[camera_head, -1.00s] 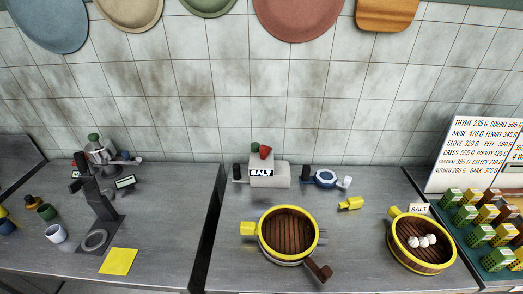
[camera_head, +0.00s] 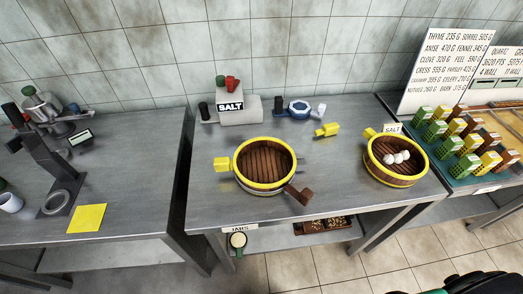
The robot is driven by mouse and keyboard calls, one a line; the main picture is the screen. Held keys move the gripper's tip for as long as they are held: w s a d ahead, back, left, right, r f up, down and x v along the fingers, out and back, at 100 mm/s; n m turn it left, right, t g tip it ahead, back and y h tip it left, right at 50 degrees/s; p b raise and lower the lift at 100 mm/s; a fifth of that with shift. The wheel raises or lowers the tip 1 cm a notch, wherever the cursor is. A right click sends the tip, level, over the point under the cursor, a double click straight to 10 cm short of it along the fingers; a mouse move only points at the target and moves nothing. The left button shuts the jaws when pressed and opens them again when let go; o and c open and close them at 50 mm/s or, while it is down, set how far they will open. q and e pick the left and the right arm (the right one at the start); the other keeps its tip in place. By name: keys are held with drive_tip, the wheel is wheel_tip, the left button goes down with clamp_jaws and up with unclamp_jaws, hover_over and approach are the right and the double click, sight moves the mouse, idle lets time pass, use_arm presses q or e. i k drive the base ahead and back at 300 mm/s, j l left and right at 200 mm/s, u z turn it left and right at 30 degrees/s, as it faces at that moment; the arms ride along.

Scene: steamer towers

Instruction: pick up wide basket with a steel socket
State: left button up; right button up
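A wide wooden basket (camera_head: 264,183) with a yellow rim sits on the middle steel counter. A yellow block sticks out on its left, a brown handle at its lower right, and a small grey part that may be a steel socket (camera_head: 303,160) on its right. A second yellow-rimmed basket (camera_head: 393,176) stands to the right with several white balls inside and a SALT card behind it. I cannot see a socket on its visible side. Neither of my grippers is in view.
A yellow sheet (camera_head: 87,218) lies on the left counter. A shelf (camera_head: 285,238) runs below. Counter front between the baskets is clear.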

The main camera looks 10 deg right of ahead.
sight(264, 171)
drive_tip(key=l+u, duration=0.15)
drive_tip(key=u, duration=0.3)
drive_tip(key=k+l+u, duration=0.1)
drive_tip(key=u, duration=0.35)
drive_tip(key=k+l+u, duration=0.1)
drive_tip(key=u, duration=0.35)
drive_tip(key=k+l+u, duration=0.1)
drive_tip(key=u, duration=0.35)
drive_tip(key=k+l, duration=0.25)
drive_tip(key=k, duration=0.1)
